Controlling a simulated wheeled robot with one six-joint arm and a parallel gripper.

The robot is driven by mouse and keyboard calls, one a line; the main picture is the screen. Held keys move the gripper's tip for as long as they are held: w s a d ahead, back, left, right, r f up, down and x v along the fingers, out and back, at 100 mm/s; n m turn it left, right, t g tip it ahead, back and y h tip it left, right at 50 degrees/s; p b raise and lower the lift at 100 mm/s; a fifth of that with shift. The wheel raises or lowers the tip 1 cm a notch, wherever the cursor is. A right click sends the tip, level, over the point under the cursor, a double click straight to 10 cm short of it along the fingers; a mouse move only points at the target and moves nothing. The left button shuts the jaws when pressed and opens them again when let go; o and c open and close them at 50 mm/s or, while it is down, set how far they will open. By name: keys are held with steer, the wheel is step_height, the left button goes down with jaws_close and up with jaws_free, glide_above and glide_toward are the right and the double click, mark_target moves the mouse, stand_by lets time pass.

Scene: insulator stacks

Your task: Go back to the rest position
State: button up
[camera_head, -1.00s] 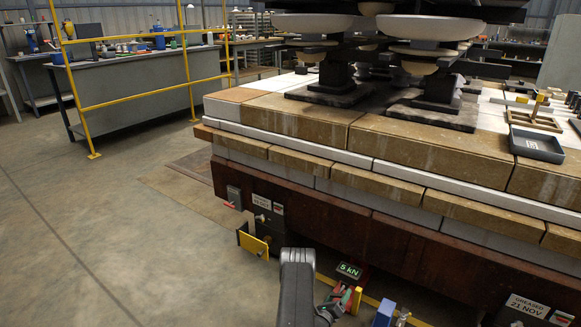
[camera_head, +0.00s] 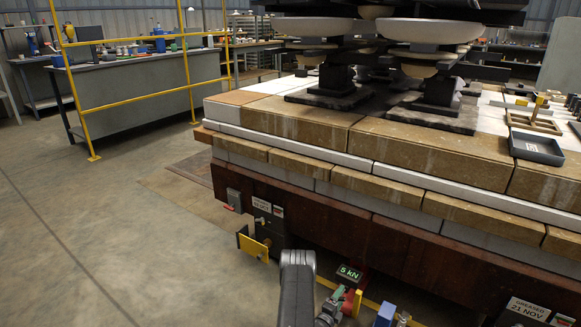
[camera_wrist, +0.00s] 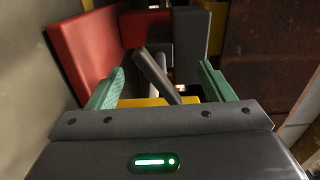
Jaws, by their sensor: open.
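My gripper (camera_wrist: 160,88) is open in the wrist view, with a green pad on each finger. A dark bar (camera_wrist: 155,75) slants in the space between the fingers; I cannot tell whether it touches either pad. A red block (camera_wrist: 85,58) is beyond the left finger and a dark grey block (camera_wrist: 189,45) stands further back. A yellow part (camera_wrist: 145,102) shows low between the fingers.
The large stone-edged platform (camera_head: 290,127) carries the insulator stacks (camera_head: 430,75) and a grey tray (camera_head: 537,148). A yellow plate (camera_head: 253,246) projects from its side. A yellow railing (camera_head: 130,98) stands before a bench. Floor at left is clear.

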steer(key=n, duration=0.4)
steer(key=shift+n, duration=0.4)
steer(key=shift+a+r+n, duration=0.1)
steer(key=shift+n, duration=2.1)
